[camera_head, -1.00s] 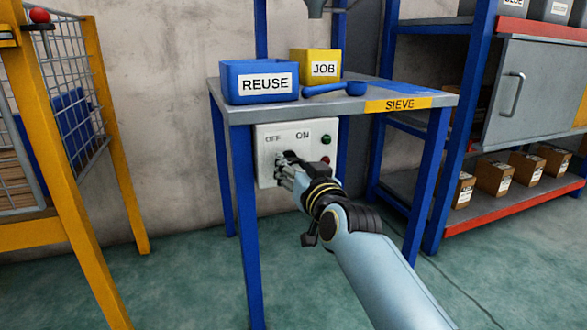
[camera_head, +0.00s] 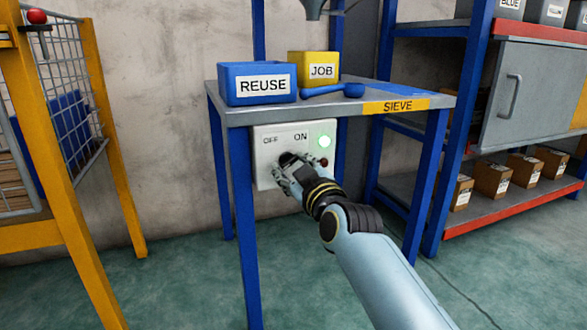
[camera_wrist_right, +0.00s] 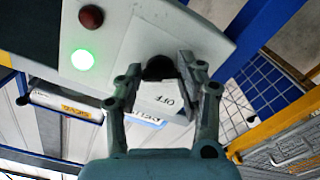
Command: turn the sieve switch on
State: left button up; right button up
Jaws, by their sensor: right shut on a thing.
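The sieve switch box (camera_head: 264,150) is a white panel marked OFF and ON, below the front edge of the table with the SIEVE label. Its green lamp (camera_head: 324,141) is lit and also glows in the right wrist view (camera_wrist_right: 82,60). My right gripper (camera_head: 286,174) is at the front of the box, shut on the dark switch knob (camera_wrist_right: 158,68). The gripper hides most of the knob in the head view. The fingers (camera_wrist_right: 163,92) sit on both sides of it, and the OFF marking shows between them. My left gripper is not in view.
A red button (camera_wrist_right: 91,17) is on the panel beside the lamp. On the table (camera_head: 225,108) stand a blue REUSE bin (camera_head: 232,82), a yellow JOB bin (camera_head: 300,60) and a blue scoop (camera_head: 353,90). A yellow rack (camera_head: 92,125) is left, shelving (camera_head: 460,130) right.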

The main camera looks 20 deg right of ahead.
jog(key=shift+f, duration=0.15)
jog(key=o, duration=1.2)
jog(key=shift+c, duration=0.2)
jog(key=s, duration=1.2)
jog(key=shift+d, duration=0.2)
